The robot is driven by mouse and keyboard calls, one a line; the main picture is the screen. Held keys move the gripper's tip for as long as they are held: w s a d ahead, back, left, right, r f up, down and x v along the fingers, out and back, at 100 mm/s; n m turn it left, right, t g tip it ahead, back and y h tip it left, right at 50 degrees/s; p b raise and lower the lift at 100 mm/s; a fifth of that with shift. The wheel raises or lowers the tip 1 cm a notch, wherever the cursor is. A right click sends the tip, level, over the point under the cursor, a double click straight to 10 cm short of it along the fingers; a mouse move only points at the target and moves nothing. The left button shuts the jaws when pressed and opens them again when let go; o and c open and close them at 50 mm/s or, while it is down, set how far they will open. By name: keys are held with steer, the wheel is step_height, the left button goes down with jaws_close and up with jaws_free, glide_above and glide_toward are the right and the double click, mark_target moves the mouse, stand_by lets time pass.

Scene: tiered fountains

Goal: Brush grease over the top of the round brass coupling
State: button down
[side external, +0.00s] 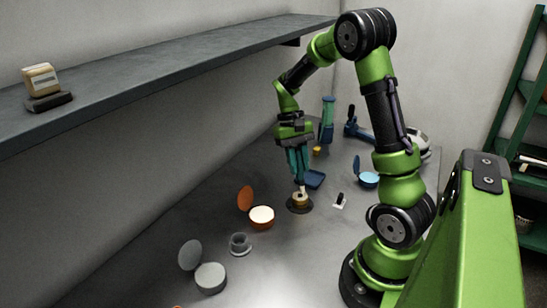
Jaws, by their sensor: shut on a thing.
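The round brass coupling (299,201) stands on a dark round base in the middle of the bench. My gripper (300,181), with teal fingers, points down right above it. It is shut on a slim brush (301,188), which is mostly hidden between the fingers; its lower end is at the coupling's top. I cannot tell whether it touches. An open orange tin (261,217) with pale filling and a raised lid stands left of the coupling. A grey tin (210,277) and a blue tin (369,180) also stand open.
A grey flanged part (240,244) stands between the orange and grey tins. A small black-and-white item (339,201) and a dark blue tray (314,179) are near the coupling. A teal bottle (327,118) stands behind. A wall shelf (180,66) overhangs the bench's left side.

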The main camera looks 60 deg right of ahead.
steer(key=shift+f, duration=0.85)
